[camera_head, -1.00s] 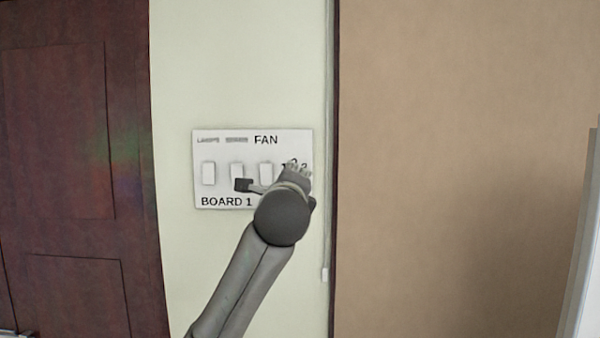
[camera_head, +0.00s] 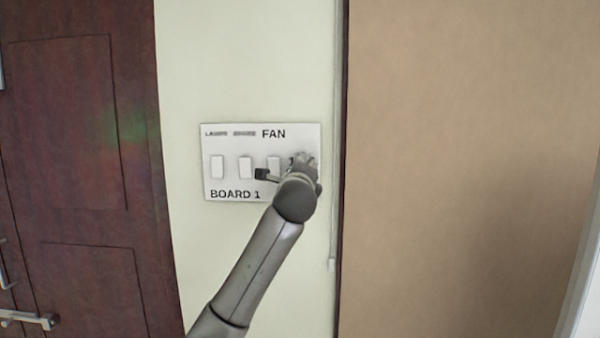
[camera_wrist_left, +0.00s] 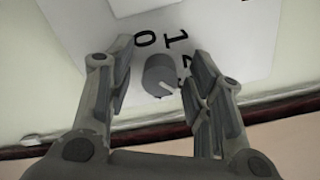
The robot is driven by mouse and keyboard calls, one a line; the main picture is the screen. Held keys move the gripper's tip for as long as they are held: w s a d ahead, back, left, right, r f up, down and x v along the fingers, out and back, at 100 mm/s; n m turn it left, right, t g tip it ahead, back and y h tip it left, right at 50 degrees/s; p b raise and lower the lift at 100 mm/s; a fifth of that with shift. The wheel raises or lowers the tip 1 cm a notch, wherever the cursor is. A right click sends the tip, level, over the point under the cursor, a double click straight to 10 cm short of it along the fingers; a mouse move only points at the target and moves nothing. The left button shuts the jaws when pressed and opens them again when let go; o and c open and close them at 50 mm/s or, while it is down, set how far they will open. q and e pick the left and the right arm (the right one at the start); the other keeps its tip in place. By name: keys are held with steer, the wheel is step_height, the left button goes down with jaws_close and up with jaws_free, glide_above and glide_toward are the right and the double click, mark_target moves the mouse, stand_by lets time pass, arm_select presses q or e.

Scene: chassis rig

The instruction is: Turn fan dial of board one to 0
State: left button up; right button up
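Board one (camera_head: 235,183) is a white plate on the wall with rocker switches and the labels "FAN" and "BOARD 1". Its fan dial is hidden behind my left gripper (camera_head: 304,160) in the head view. In the left wrist view the fan dial (camera_wrist_left: 159,76) is a grey round knob with a white pointer mark, with the digits 0, 1 and 2 around it and another partly covered. The pointer is turned away from the 0, toward the lower right. My left gripper (camera_wrist_left: 158,98) is open, its fingers on either side of the dial with gaps visible. My right gripper is not in view.
A row of white switches (camera_head: 246,167) lies left of the dial. A dark wooden door (camera_head: 75,150) with a metal handle (camera_head: 28,318) stands at the left. A dark vertical edge (camera_head: 341,150) and tan panel (camera_head: 470,160) are close on the right.

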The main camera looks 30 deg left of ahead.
arm_select(q)
steer(key=c, duration=0.9)
steer(key=shift+c, duration=0.2)
steer(key=shift+n, duration=0.3)
steer(key=shift+w+d+f+n+b, duration=0.1)
steer(key=shift+n+b, duration=1.05)
steer(key=shift+n, duration=3.7)
steer(key=shift+w+d+f+n+b, duration=0.15)
steer(key=shift+n+b, duration=1.05)
steer(key=shift+n, duration=3.7)
steer(key=shift+s+d+f+n+b, duration=0.1)
steer(key=shift+n+b, duration=1.05)
steer(key=shift+n, duration=3.7)
